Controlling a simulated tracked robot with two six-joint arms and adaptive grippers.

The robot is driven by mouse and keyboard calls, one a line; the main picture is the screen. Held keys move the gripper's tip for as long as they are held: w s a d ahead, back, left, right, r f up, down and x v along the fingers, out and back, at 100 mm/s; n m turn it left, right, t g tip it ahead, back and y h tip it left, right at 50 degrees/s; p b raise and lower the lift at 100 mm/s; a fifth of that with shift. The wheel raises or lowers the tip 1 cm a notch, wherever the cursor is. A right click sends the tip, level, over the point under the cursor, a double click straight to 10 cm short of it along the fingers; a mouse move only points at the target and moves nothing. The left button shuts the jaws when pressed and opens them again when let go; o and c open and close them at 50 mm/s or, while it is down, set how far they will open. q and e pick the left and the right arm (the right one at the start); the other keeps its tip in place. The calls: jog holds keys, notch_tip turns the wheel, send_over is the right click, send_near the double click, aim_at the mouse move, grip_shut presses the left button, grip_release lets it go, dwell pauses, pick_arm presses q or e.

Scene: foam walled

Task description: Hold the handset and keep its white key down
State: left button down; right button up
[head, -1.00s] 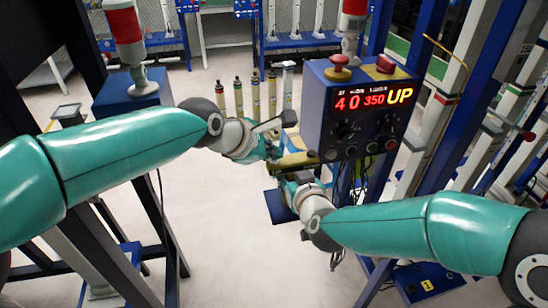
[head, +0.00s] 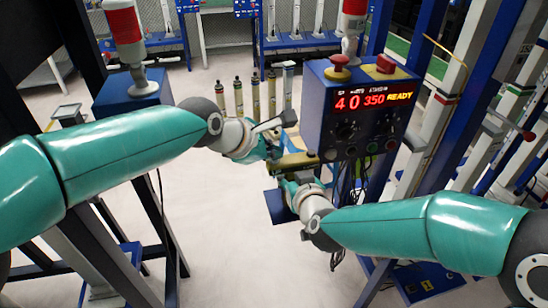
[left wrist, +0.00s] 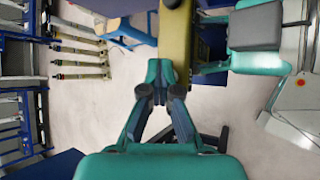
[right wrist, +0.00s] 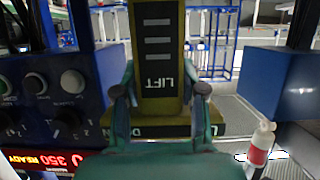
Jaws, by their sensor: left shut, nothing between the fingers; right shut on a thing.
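The handset is a yellow-olive box (right wrist: 158,85) marked LIFT in the right wrist view. My right gripper (right wrist: 160,98) is shut on it, one finger on each side. The handset also shows in the head view (head: 297,162), between my two grippers, and in the left wrist view (left wrist: 176,38). My left gripper (left wrist: 160,88) is shut and empty, its fingertips together close to the handset's end. I cannot tell whether they touch it. I cannot make out the white key in any view. My left gripper (head: 274,150) is above my right one (head: 284,180) in the head view.
A blue control box (head: 357,120) with a red display, knobs and buttons stands just right of the grippers; its display reads 40, 350, READY. Blue posts rise at the right. Several upright cylinders (head: 255,95) stand behind. Pale floor (head: 215,220) is open at lower left.

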aim_at(272, 162)
pick_arm(q)
jog(key=shift+r, duration=0.9)
jog(key=shift+r, duration=2.5)
pick_arm(e)
jog(key=o, duration=1.3)
